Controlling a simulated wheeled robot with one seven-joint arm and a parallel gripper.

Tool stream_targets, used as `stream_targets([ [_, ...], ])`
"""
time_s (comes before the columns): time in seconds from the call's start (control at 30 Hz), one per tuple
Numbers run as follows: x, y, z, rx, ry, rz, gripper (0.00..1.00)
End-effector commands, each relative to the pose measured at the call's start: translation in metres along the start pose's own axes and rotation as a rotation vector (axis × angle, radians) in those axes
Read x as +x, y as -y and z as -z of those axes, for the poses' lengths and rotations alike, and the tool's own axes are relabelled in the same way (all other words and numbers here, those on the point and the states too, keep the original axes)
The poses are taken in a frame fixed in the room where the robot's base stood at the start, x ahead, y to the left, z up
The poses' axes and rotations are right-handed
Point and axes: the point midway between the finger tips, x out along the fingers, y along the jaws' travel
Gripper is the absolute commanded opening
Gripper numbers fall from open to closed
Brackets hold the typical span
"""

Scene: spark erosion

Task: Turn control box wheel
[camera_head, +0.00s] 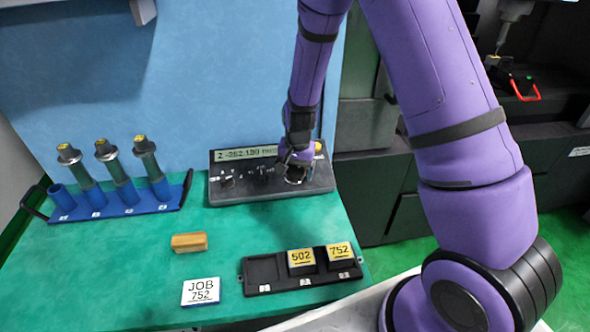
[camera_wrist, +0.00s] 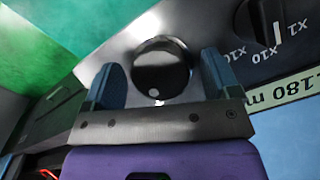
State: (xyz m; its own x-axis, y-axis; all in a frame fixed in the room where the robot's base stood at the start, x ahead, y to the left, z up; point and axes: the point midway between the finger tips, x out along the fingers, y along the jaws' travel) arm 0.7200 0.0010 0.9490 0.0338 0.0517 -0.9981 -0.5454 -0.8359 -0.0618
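The control box (camera_head: 225,187) is a dark sloped panel at the back of the green table, with a display reading about "Z -252.180". Its wheel (camera_wrist: 160,69) is a round black knob with a small light dot near its lower edge in the wrist view. In the head view my gripper hides much of the wheel (camera_head: 295,178). My gripper (camera_wrist: 165,80) is open, with one blue finger on each side of the wheel. I cannot tell whether the fingers touch it. In the head view my gripper (camera_head: 297,160) is at the right end of the box.
A selector knob (camera_wrist: 262,22) with x1, x10 and x100 marks is beside the wheel. A blue rack (camera_head: 125,210) with several holders stands at left. A brown block (camera_head: 189,242), a JOB 752 card (camera_head: 201,291) and a black tray (camera_head: 264,270) with blocks 502 and 752 lie in front.

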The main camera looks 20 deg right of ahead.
Motion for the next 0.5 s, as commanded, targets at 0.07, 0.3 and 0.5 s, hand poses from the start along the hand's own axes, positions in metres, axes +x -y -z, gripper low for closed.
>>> stream_targets([
  [0.07, -0.0001, 0.0, 0.0, 0.0, 0.0, 0.0, 0.64],
  [0.3, 0.0002, -0.0008, -0.0003, 0.001, 0.001, -0.002, 0.36],
  [0.5, 0.0007, -0.0013, -0.0006, 0.001, 0.002, -0.003, 0.36],
])
